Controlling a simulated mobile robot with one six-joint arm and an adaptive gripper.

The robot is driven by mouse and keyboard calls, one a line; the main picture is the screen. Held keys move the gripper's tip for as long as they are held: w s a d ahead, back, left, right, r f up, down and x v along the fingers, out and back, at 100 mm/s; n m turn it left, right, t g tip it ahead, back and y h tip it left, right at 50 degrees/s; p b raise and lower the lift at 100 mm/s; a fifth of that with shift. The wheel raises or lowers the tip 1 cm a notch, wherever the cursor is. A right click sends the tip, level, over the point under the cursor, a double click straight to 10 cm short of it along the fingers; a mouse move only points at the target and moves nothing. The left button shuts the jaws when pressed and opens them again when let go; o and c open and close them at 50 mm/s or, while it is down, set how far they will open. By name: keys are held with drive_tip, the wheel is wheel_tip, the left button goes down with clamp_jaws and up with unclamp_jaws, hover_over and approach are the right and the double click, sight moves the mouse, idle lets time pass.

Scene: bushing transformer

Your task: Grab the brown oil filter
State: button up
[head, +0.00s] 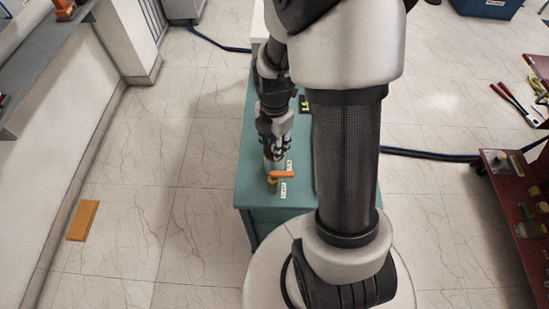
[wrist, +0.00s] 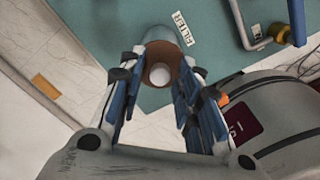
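In the wrist view the oil filter (wrist: 154,57) is a short round cylinder with a brown ring-shaped end around a pale centre and a grey-blue side. A white label reading FILTER (wrist: 183,29) lies beside it on the teal table. My gripper (wrist: 165,73) is open, with one finger on each side of the filter's near end. I cannot tell whether a finger touches it. In the head view my gripper (head: 274,135) points down over the table, and the filter is mostly hidden below it.
An orange-brown block (head: 83,220) lies on the floor at left. A red tool table (head: 515,195) stands at right.

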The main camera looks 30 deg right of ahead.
clamp_jaws()
drive_tip(key=shift+r, duration=0.1)
idle(0.6)
